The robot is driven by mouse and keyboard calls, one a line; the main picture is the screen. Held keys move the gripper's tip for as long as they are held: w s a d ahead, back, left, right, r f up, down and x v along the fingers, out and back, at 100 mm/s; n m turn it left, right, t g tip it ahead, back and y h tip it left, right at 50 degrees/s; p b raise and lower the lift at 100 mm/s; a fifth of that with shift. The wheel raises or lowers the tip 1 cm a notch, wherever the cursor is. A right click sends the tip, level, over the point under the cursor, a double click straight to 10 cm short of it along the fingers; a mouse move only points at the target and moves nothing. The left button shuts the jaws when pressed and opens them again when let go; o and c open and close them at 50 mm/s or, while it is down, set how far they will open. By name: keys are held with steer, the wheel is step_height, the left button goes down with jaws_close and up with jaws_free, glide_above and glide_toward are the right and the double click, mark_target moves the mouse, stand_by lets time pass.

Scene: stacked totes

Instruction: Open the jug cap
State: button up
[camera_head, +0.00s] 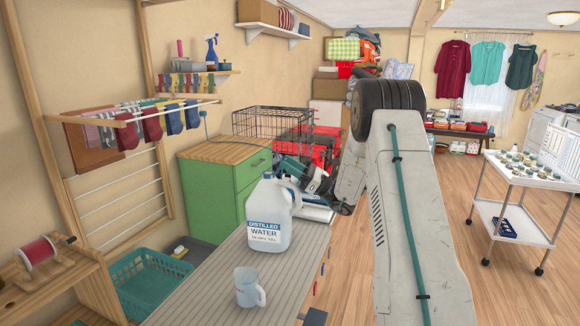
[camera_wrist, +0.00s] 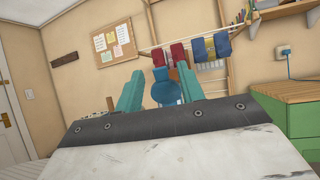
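A white jug (camera_head: 269,220) labelled "Distilled Water" stands upright on the slatted counter (camera_head: 215,275) in the head view. Its small blue cap (camera_head: 268,174) sits on top. My gripper (camera_head: 286,172) is just right of the jug's top, pointing left; it looks apart from the cap, though depth is hard to judge. In the wrist view my gripper (camera_wrist: 155,62) has its two teal fingers spread apart. A round blue shape (camera_wrist: 165,94) shows between them; I cannot tell whether it is the cap or part of my gripper. The jug's body does not show there.
A green cabinet (camera_head: 222,193) is behind left, and a teal basket (camera_head: 148,283) is left of the counter. A white cart (camera_head: 517,205) stands at right, with open floor before it.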

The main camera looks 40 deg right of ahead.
steer(key=shift+d, duration=0.1)
steer(key=v, duration=0.7)
steer(key=shift+s+d+f, duration=0.15)
steer(key=shift+s+f, duration=0.05)
steer(key=shift+s, duration=0.05)
stand_by(0.4)
